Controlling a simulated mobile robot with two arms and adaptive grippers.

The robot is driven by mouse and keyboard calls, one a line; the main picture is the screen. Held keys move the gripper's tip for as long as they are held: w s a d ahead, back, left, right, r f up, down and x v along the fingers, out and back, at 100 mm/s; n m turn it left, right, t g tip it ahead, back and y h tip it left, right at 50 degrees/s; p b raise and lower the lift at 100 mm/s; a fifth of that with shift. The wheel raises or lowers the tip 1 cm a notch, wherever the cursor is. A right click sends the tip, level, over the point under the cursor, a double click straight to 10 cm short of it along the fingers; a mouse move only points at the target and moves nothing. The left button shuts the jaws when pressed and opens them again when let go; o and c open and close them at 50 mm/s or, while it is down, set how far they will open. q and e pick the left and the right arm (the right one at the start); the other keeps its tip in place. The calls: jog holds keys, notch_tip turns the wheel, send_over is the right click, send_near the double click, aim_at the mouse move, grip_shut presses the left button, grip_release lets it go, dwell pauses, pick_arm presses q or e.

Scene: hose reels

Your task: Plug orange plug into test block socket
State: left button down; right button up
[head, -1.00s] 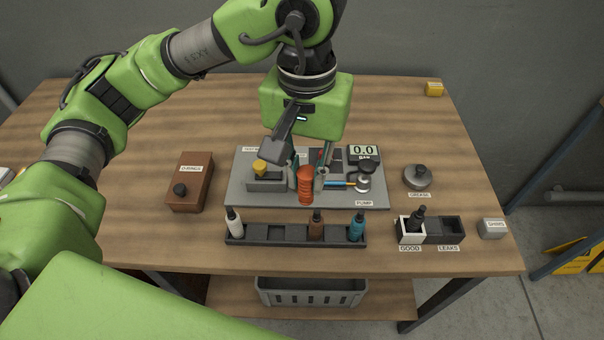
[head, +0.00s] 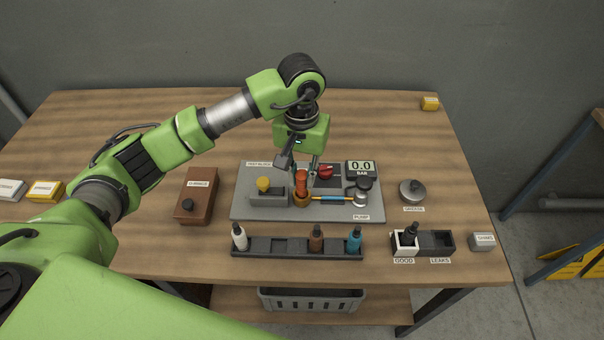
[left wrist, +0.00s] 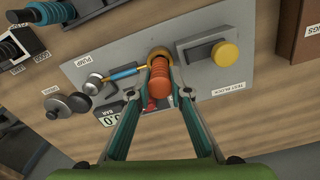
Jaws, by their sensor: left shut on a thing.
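The orange plug (head: 301,184) stands about upright at the brass socket (head: 302,199) on the grey test block plate. My left gripper (head: 308,176) is shut on the plug from above. In the left wrist view the plug (left wrist: 158,88) sits between the two fingers, and its far end meets the brass ring (left wrist: 160,56). I cannot tell how deep the plug's end sits in the ring. My right gripper is in neither view.
Beside the socket are a yellow-knobbed block (head: 268,196), a pump (head: 362,191), a red knob (head: 325,172) and a gauge reading 0.0 (head: 361,169). A rack (head: 280,246) with white, brown and teal plugs stands in front. A brown O-rings box (head: 197,197) is left.

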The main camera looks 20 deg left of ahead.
pick_arm(q)
jog(key=shift+f, duration=0.65)
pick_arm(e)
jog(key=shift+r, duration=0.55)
pick_arm(q)
jog(key=shift+f, duration=0.15)
jog(key=c, duration=1.9)
grip_release()
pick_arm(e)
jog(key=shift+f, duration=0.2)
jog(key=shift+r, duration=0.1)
